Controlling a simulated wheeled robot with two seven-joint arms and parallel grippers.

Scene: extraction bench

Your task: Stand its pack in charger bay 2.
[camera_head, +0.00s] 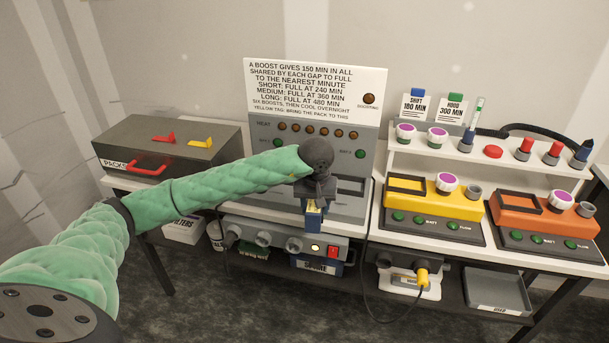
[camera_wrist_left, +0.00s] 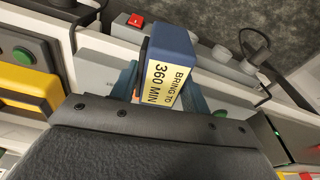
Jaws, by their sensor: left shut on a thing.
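My left gripper (camera_head: 317,190) is shut on a blue pack (camera_head: 313,220) with a yellow tag. In the left wrist view the blue pack (camera_wrist_left: 175,48) sits between the fingers, and its tag reads "BRING TO 360 MIN". It is held in front of the grey charger (camera_head: 372,137), apart from the wall panel. The charger's bay 2 (camera_head: 352,187) shows as a dark recess right of my gripper, under a green lamp. My arm and hand hide most of bay 1 and part of the charger's base. My right gripper is not in view.
A sign (camera_head: 316,90) tops the charger. A grey case with a red handle (camera_head: 148,163), marked "PACKS", stands left. Yellow (camera_head: 437,202) and orange (camera_head: 545,215) units stand right below a white shelf (camera_head: 440,152). A control box with a red switch (camera_head: 333,252) is below.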

